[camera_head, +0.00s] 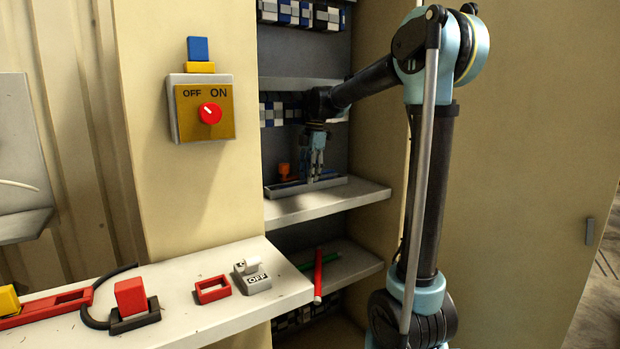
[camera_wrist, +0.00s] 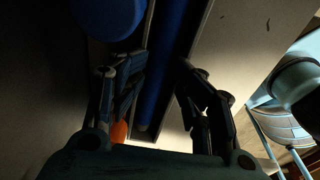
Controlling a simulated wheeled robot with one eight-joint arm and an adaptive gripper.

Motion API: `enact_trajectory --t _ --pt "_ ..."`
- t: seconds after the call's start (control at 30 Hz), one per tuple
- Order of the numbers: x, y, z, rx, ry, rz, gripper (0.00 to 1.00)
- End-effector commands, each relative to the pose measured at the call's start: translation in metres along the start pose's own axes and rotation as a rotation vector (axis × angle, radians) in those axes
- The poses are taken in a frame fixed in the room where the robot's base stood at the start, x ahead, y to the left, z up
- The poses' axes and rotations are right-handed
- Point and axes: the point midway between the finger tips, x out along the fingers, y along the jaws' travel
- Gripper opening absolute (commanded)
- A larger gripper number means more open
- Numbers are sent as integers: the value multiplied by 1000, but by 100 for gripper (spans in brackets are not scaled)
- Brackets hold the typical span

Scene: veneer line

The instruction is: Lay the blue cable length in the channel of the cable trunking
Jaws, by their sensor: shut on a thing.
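The grey cable trunking (camera_head: 332,184) lies along the middle cabinet shelf in the head view. My gripper (camera_head: 316,177) points down into it. In the wrist view the blue cable length (camera_wrist: 168,62) runs between the two fingers of my gripper (camera_wrist: 163,66). My gripper is shut on it. The cable lines up with the trunking, whose pale wall (camera_wrist: 200,35) shows on its right. It looks low in the channel or just above it; I cannot tell whether it touches the floor.
An orange item (camera_head: 285,170) stands left of my gripper, close to the trunking. A blue rounded thing (camera_wrist: 108,15) is at the wrist view's upper left. The shelf (camera_head: 300,208) is bare in front. Red and green rods (camera_head: 318,275) lie on the shelf below.

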Motion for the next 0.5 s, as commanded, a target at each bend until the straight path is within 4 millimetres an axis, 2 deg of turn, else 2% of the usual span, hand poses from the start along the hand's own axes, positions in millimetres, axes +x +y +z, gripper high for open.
enact_trajectory --t 0.17,0.5 --pt "-24 2 0 0 -3 3 30" --pt "-89 1 -1 1 -1 1 30"
